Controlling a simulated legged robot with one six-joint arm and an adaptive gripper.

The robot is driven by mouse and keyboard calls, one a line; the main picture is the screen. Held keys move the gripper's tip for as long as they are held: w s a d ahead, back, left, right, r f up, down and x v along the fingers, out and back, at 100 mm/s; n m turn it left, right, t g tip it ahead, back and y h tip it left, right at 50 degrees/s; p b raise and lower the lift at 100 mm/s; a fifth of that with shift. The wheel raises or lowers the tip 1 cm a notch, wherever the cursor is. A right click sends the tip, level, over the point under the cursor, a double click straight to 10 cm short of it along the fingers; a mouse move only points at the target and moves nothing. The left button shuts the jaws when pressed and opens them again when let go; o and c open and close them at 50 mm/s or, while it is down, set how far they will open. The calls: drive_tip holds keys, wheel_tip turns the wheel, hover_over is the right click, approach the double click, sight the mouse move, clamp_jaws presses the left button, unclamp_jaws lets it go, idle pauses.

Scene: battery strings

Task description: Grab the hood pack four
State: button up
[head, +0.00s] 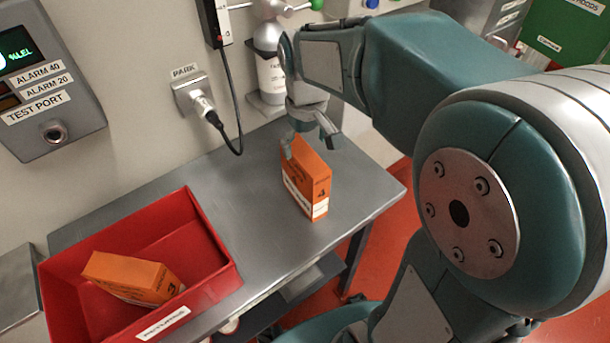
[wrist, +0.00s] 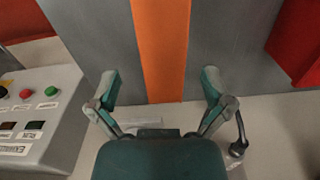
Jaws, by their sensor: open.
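The hood pack four is an orange box marked 4 (head: 308,182), standing upright on the grey metal table in the head view. In the wrist view its orange top (wrist: 162,45) runs as a band between my fingers. My gripper (head: 312,142) is at the top of the box in the head view, pointing down, with its fingers apart. In the wrist view my gripper (wrist: 162,88) is open, one finger on each side of the orange band, with gaps on both sides. The far finger is partly hidden in the head view.
A red bin (head: 215,235) at the table's left holds another orange box marked 3 (head: 135,278), lying tilted. A plug with a cable (head: 212,118) is on the wall behind. A spray-type bottle (head: 268,75) stands behind my gripper. The table between bin and box is clear.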

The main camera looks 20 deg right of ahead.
drive_tip(key=f, duration=0.4)
drive_tip(key=shift+a+f, duration=0.35)
drive_tip(key=shift+d+f, duration=0.25)
drive_tip(key=shift+d, duration=0.05)
drive_tip(key=shift+a, duration=0.25)
drive_tip(key=c, duration=1.3)
